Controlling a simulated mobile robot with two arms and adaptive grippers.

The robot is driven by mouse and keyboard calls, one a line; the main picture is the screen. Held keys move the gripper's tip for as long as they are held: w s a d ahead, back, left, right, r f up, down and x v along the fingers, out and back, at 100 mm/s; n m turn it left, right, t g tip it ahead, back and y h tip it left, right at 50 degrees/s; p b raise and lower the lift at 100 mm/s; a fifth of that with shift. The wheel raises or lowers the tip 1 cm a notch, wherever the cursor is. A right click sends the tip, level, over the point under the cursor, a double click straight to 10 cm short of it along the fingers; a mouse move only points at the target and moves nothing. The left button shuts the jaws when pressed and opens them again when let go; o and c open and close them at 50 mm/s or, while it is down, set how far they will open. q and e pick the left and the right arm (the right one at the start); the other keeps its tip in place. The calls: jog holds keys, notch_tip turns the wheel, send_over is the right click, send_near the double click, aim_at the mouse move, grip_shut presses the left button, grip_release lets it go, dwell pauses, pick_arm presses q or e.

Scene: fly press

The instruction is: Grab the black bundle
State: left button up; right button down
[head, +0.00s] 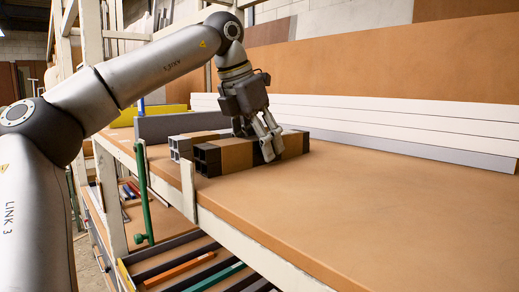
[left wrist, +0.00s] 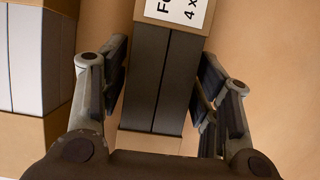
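The black bundle (head: 293,144) is a block of dark square tubes with brown wraps, lying on the wooden bench top. In the left wrist view the black bundle (left wrist: 158,80) runs up the middle, with a white printed label on its wrap at the top. My left gripper (head: 268,148) is down over the bundle. In the left wrist view my left gripper (left wrist: 163,82) is open, with one finger on each side of the bundle and small gaps between. Its fingers hide part of the bundle in the head view. My right gripper is not in view.
A white bundle (left wrist: 35,60) with brown wraps lies close on the left in the wrist view. Long white boards (head: 400,128) line the back of the bench (head: 380,210). The bench is clear at front right. A lower rack holds coloured bars (head: 185,268).

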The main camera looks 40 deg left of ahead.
pick_arm(q)
jog(key=c, duration=0.9)
jog(key=shift+c, duration=0.2)
jog(key=shift+a+r, duration=0.1)
